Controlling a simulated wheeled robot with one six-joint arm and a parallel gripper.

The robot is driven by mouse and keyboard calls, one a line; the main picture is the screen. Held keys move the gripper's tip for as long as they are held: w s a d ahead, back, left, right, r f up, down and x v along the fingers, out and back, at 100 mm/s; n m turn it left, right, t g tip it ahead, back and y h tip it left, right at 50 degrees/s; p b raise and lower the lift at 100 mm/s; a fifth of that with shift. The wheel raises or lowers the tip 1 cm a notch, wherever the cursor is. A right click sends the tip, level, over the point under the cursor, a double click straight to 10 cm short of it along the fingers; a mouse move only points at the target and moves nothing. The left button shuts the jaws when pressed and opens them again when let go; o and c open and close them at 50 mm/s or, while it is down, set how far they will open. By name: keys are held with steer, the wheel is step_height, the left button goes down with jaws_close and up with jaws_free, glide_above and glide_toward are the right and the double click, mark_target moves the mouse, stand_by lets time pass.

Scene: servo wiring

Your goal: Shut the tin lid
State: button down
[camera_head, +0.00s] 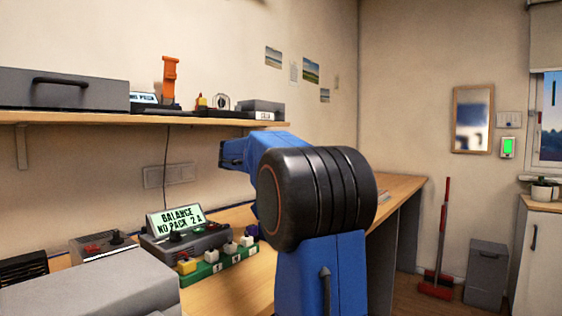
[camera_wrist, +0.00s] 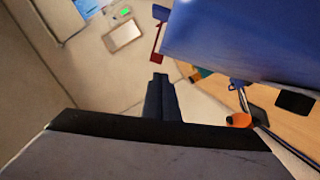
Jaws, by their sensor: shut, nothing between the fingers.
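In the head view a small grey box (camera_head: 263,106) with a white label stands at the right end of the wall shelf. It may be the tin. Whether its lid is fully down cannot be told at this size. My gripper (camera_wrist: 159,78) shows in the wrist view as two dark fingers pressed together, with nothing between them. It points out over the room, apart from any box. In the head view my blue and black arm rises in front of the bench, and the fingers cannot be made out.
The shelf (camera_head: 60,117) also holds a long grey case (camera_head: 60,92) and an orange upright tool (camera_head: 169,80). On the bench stand a lit balance display (camera_head: 178,219) and a green block (camera_head: 222,262) with several coloured plugs. A grey box top (camera_head: 95,290) fills the lower left.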

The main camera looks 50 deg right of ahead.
steer(key=s+f+m, duration=0.1)
steer(key=s, duration=0.1)
steer(key=s+f+m, duration=0.1)
steer(key=s, duration=0.2)
steer(key=s+f+m+t, duration=0.1)
steer(key=s+f, duration=0.1)
steer(key=shift+s+d+m+y, duration=0.3)
steer(key=shift+d+m, duration=0.1)
steer(key=s+f+m+t, duration=0.1)
steer(key=s+f+m, duration=0.2)
steer(key=s+f, duration=0.3)
steer(key=shift+d+f+m, duration=0.3)
steer(key=shift+f+m, duration=0.1)
steer(key=shift+f, duration=0.95)
steer(key=shift+f, duration=0.15)
steer(key=s+a+r, duration=0.1)
steer(key=a+r, duration=0.6)
steer(key=a, duration=0.2)
steer(key=shift+a, duration=0.3)
